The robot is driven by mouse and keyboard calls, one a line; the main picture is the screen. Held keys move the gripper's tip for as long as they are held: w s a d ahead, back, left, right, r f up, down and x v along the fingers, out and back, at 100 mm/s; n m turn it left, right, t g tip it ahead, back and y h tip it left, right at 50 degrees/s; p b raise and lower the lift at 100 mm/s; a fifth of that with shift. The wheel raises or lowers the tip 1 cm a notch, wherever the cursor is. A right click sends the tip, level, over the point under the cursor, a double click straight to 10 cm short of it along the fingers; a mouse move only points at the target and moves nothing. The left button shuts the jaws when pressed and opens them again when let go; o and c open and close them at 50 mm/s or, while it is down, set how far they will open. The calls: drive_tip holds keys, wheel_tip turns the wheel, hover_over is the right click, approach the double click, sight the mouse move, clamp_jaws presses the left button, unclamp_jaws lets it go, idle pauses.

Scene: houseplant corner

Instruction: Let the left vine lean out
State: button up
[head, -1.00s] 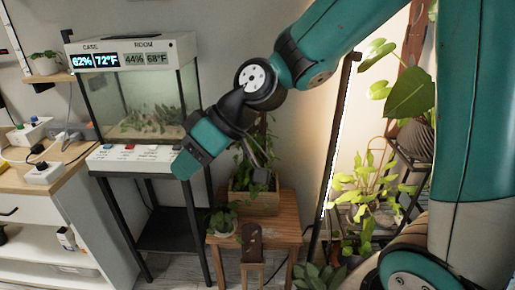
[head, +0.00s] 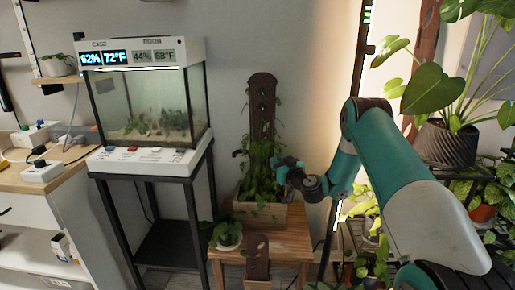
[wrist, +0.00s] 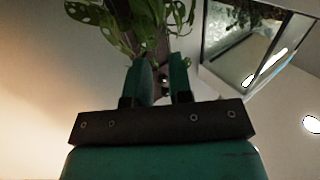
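A leafy green vine (head: 262,172) grows in a wooden planter box (head: 262,214) and climbs a tall dark brown board (head: 262,105) with several holes or pegs on its face. My gripper (head: 280,168) is at the right side of the vine, partway up the board; its fingertips are hard to make out there. In the wrist view my gripper (wrist: 160,75) has its two teal fingers apart, with the dark board and a small dark piece showing in the gap. Spotted leaves (wrist: 105,18) hang just beyond the fingertips. Any tie on the vine is too small to tell.
The planter stands on a wooden stool (head: 290,245) with a small potted plant (head: 227,234) at its left front. A glass case (head: 150,105) on a black stand is at left. Shelved plants (head: 450,140) crowd the right.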

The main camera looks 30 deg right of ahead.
drive_tip(key=w+p, duration=0.1)
drive_tip(key=w, duration=1.3)
clamp_jaws()
